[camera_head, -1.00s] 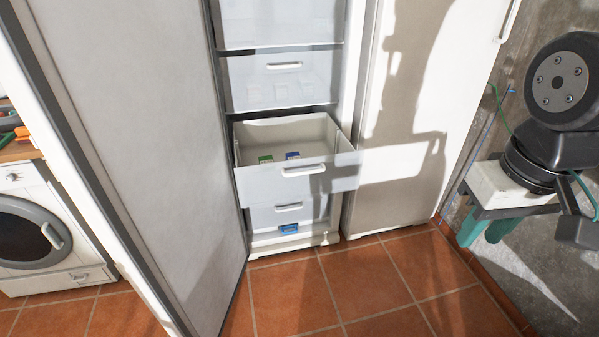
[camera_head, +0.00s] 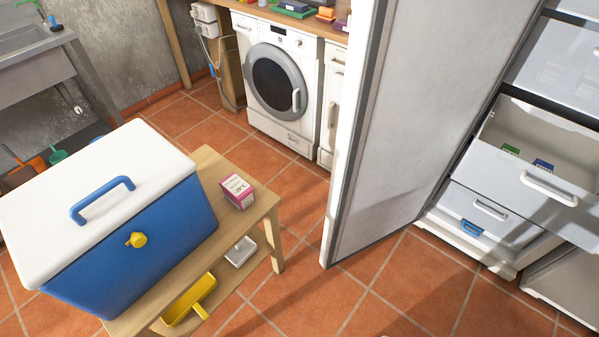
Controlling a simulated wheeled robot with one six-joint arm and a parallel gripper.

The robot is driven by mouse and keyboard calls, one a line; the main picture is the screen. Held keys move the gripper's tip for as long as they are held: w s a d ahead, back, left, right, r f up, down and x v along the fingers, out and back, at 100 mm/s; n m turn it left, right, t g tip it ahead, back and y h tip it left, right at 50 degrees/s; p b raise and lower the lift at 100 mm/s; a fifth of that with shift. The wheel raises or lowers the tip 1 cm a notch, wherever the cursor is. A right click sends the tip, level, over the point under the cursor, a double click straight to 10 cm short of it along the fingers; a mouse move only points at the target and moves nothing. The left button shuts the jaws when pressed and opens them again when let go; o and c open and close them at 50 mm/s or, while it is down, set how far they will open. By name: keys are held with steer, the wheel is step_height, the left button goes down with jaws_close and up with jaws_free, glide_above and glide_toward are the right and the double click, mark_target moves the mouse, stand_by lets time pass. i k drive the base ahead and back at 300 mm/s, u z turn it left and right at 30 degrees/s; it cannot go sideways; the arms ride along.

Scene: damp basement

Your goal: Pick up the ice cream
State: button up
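No item is clearly readable as ice cream. A small pink and white box (camera_head: 237,191) with print that looks like a temperature label stands on the wooden table, right of the cooler. The open freezer drawer (camera_head: 520,180) at the right holds a small green pack (camera_head: 510,150) and a small blue pack (camera_head: 543,165); their contents cannot be told. A blue item (camera_head: 471,228) shows at the lower closed drawer. My gripper is not in view.
A blue cooler (camera_head: 130,245) with a closed white lid fills much of the wooden table (camera_head: 262,205). A yellow tray (camera_head: 188,300) and a white dish (camera_head: 241,251) sit on its lower shelf. The open freezer door (camera_head: 415,120) stands between table and drawer. Tiled floor (camera_head: 330,290) is clear there.

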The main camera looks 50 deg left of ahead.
mark_target(237, 190)
steer(key=u, duration=1.45)
steer(key=k, duration=0.25)
steer(key=u, duration=0.7)
steer(key=i, duration=0.5)
steer(key=z, duration=0.05)
